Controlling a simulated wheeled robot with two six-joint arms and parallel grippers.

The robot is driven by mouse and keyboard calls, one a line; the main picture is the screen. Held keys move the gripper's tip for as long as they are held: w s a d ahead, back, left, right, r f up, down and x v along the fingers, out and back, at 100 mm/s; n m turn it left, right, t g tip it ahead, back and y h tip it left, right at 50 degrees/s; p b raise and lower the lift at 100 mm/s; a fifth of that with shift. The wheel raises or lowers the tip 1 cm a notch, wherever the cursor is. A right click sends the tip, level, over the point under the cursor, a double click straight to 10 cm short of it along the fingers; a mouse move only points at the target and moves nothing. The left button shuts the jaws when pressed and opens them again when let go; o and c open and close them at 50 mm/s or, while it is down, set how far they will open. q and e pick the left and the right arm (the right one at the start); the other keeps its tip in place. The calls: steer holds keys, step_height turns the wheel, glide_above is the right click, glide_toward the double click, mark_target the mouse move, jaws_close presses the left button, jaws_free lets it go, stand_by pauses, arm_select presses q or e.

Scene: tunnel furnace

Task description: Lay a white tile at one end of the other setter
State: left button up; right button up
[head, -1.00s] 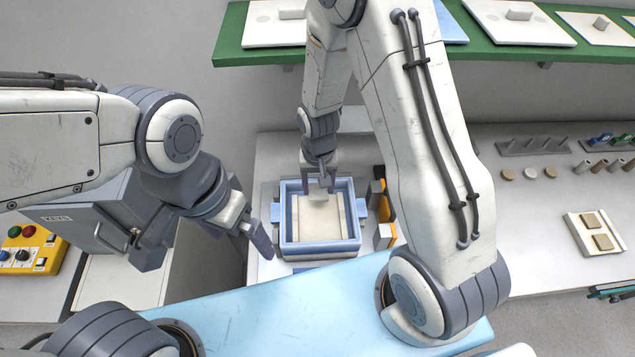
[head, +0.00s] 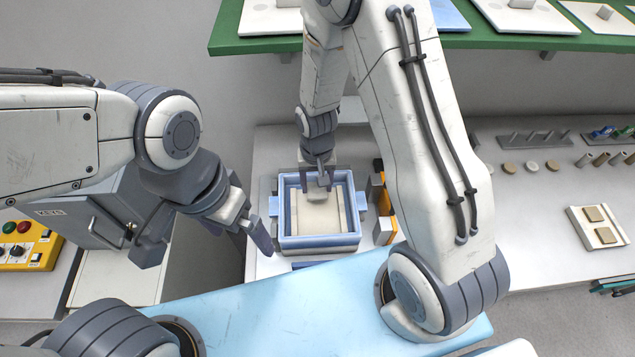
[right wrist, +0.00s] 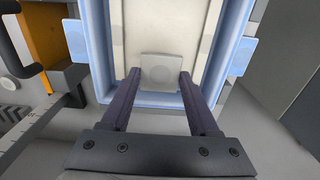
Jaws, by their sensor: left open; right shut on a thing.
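My right gripper (head: 318,180) is shut on a small white tile (head: 317,197), inside the outline of a blue-walled box. The right wrist view shows the tile (right wrist: 160,68) between the two fingertips, over a cream surface (right wrist: 150,30) with raised side strips, seemingly the setter in the box; I cannot tell whether tile and surface touch. The box's blue rim (head: 286,212) is visible all round except behind my right gripper. My left gripper (head: 258,238) is open and empty, left of the box.
An orange-and-black device (head: 385,225) stands just right of the box. A green shelf (head: 400,44) with flat plates crosses the back. Small discs (head: 531,166) and a peg rack (head: 535,139) lie to the right. A grey cabinet (head: 95,225) is at the left.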

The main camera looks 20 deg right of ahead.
mark_target(317, 189)
steer(key=shift+f+b, duration=1.05)
steer(key=shift+f, duration=0.35)
steer(key=shift+f+b, duration=0.35)
steer(key=shift+f, duration=0.1)
steer(key=shift+r, duration=0.1)
steer(key=o, duration=1.4)
steer(key=shift+o, duration=0.2)
steer(key=shift+r, duration=0.5)
step_height(317, 189, up, 10)
steer(key=shift+f+b, duration=0.25)
steer(key=shift+b, duration=0.6)
